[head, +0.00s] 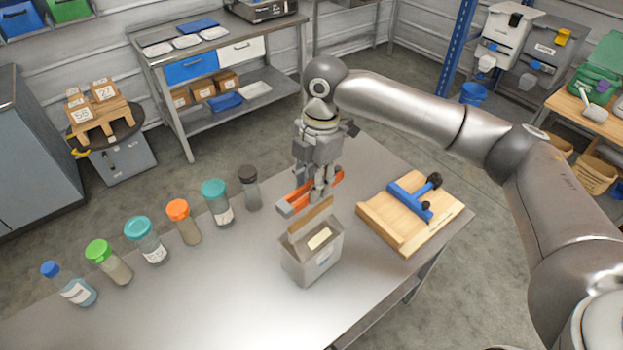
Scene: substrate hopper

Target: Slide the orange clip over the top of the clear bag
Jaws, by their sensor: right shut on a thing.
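My right gripper (319,197) points down above the table and is shut on the orange clip (291,208). The clip is a long bar, held slantwise, and the fingers cover its middle. In the picture it lies just above the bag's top, and its height over the table is hard to tell. The bag (312,262) looks like a grey, boxy pouch standing upright, with a brown flap at the top and a pale label. The clip appears apart from the bag. My left gripper is not in view.
A wooden board (412,218) with a blue and black tool (410,200) lies to the right of the bag. Several capped bottles, such as an orange-capped one (184,226), stand in a row to the left. The table's front left (200,310) is clear.

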